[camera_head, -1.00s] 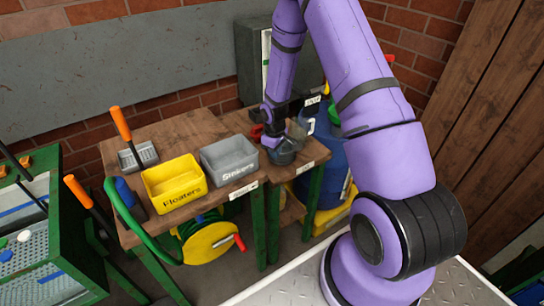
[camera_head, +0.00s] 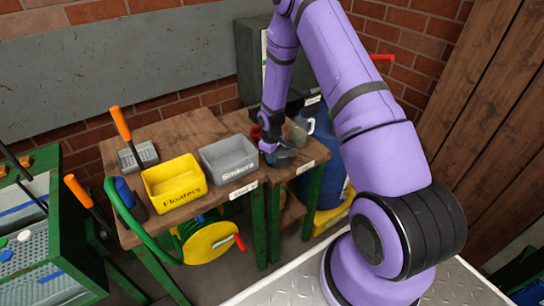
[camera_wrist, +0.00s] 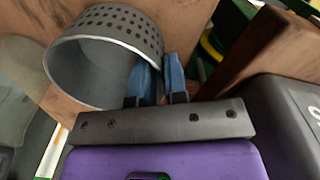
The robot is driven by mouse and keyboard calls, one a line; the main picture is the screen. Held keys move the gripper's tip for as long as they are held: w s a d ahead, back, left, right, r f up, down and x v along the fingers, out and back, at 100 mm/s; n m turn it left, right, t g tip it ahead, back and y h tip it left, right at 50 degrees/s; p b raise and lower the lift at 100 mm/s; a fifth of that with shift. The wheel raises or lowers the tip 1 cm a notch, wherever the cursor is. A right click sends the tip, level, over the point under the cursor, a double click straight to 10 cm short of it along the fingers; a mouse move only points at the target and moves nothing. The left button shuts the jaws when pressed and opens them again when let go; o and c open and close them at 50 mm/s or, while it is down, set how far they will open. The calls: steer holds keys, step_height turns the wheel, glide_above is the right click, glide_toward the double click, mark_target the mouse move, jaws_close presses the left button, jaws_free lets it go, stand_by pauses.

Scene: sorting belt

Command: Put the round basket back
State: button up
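The round basket (camera_wrist: 92,68) is grey, with a perforated outer wall, and shows at the upper left of the wrist view. Its opening partly faces the wrist camera and looks empty. In the head view the round basket (camera_head: 284,157) is at the right end of the wooden table. My gripper (camera_wrist: 160,62) has its two blue fingers close together at the basket's right side, one either side of the wall, and looks shut on it. In the head view my gripper (camera_head: 269,145) hides part of the basket. I cannot tell whether the basket's base touches the table.
A grey Sinkers bin (camera_head: 230,160) stands just left of the basket, and a yellow Floaters bin (camera_head: 174,184) is further left. A blue drum (camera_head: 331,160) stands behind the table's right end. A yellow hose reel (camera_head: 207,240) hangs below.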

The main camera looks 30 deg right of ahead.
steer(key=shift+o, duration=0.9)
steer(key=s+a+r+m+t, duration=0.15)
steer(key=s+r, duration=0.25)
steer(key=r, duration=0.9)
steer(key=s+a+r, duration=0.2)
steer(key=s+r, duration=0.1)
steer(key=r, duration=1)
steer(key=s+a+r+m+t, duration=0.15)
steer(key=s+r, duration=0.25)
steer(key=r, duration=0.9)
steer(key=s+a+r, duration=0.2)
steer(key=s+r, duration=0.1)
steer(key=s, duration=0.4)
steer(key=s+a+r+m+t, duration=0.1)
steer(key=s+a+r, duration=0.1)
steer(key=s+r, duration=0.2)
steer(key=s+a+r+t, duration=0.1)
steer(key=s+a+r, duration=0.1)
steer(key=s, duration=0.9)
steer(key=shift+r+m, duration=0.4)
steer(key=shift+r, duration=0.4)
